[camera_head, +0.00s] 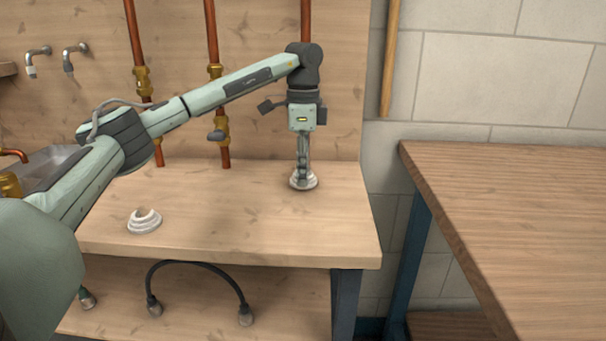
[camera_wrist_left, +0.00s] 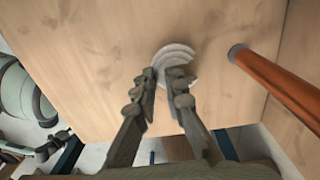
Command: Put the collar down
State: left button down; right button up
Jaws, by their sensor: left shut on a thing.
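My left gripper (camera_head: 303,172) points straight down over the right part of the wooden bench (camera_head: 240,205). Its fingers are shut on a white ringed collar (camera_head: 303,184), low at the bench top. Whether the collar's base touches the wood is hard to tell. In the left wrist view the collar (camera_wrist_left: 178,56) shows beyond and between the two fingers (camera_wrist_left: 167,84), which hide part of it. My right gripper is not in view.
Copper pipes with brass valves (camera_head: 218,128) rise along the bench's back. A dark hose (camera_head: 198,264) lies on the lower shelf. A separate wooden table (camera_head: 510,190) stands at right, past a gap. The bench between the two collars is clear.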

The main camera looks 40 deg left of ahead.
pick_arm(q)
jog(key=shift+f, duration=0.25)
jog(key=shift+f, duration=0.1)
jog(key=c, duration=1.6)
grip_release()
